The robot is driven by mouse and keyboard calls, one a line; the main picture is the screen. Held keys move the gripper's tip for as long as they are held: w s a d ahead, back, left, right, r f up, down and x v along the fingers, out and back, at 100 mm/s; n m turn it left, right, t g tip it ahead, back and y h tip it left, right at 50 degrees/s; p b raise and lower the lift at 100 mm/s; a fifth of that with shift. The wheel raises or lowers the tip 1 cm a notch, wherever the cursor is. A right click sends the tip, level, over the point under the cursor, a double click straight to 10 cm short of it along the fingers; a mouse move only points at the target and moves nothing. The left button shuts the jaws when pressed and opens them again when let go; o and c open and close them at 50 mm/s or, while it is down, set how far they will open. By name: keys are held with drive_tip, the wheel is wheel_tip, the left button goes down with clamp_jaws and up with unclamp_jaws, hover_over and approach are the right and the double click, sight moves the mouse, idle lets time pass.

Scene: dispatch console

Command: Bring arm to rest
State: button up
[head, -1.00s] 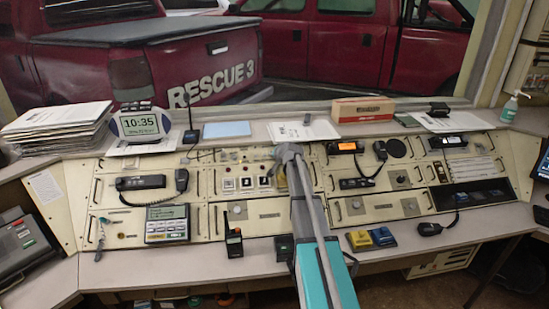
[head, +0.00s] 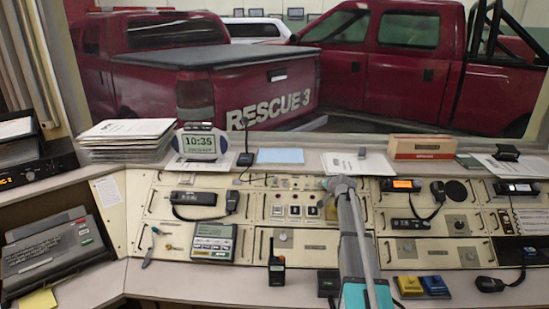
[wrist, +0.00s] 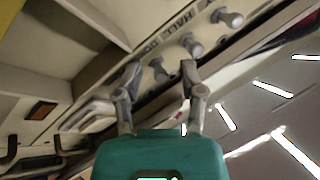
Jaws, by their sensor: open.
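My gripper (wrist: 160,70) shows in the wrist view with its two grey fingers apart and nothing between them. Its teal body fills the bottom middle of that view. Several grey knobs (wrist: 191,45) stand in a row just beyond the fingertips, beside a label strip (wrist: 180,22) that reads "HALL" and more. I cannot tell whether a finger touches a knob. In the head view my grey and teal arm reaches up from the bottom, right of centre, over the console (head: 305,241). The fingers cannot be made out there.
A walkie-talkie (head: 277,262) stands left of my arm, with a keypad unit (head: 214,243) farther left. A yellow device (head: 410,286) and a blue one (head: 435,286) lie to its right. A cardboard box (head: 421,147) and a clock (head: 199,143) stand on the back ledge.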

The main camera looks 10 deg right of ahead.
drive_tip(key=shift+r, duration=0.15)
wheel_tip(320, 180, up, 4)
drive_tip(key=p, duration=0.4)
drive_tip(key=shift+r+p, duration=0.1)
drive_tip(key=shift+p, duration=0.2)
drive_tip(key=s+a, duration=0.2)
drive_tip(key=a, duration=0.1)
drive_tip(key=s+a+f+n+g, duration=0.1)
drive_tip(key=s+a, duration=0.1)
drive_tip(key=a, duration=0.1)
drive_tip(key=s+a+f+n+g+y, duration=0.1)
drive_tip(key=s+a, duration=0.1)
drive_tip(key=a, duration=0.1)
drive_tip(key=shift+s+f, duration=0.2)
drive_tip(key=shift+s, duration=0.1)
drive_tip(key=s+a+f+n+g, duration=0.2)
drive_tip(key=s+a, duration=0.4)
drive_tip(key=s, duration=0.5)
drive_tip(key=s+a+f+n+g, duration=0.2)
drive_tip(key=s+a+g, duration=0.2)
drive_tip(key=s, duration=0.7)
drive_tip(key=s+a+f+n+g+h, duration=0.1)
drive_tip(key=s+a+f+n+g, duration=0.1)
drive_tip(key=s+a, duration=0.5)
drive_tip(key=s+g, duration=0.1)
drive_tip(key=s, duration=0.3)
drive_tip(key=shift+a+g, duration=0.4)
drive_tip(key=shift+s, duration=0.1)
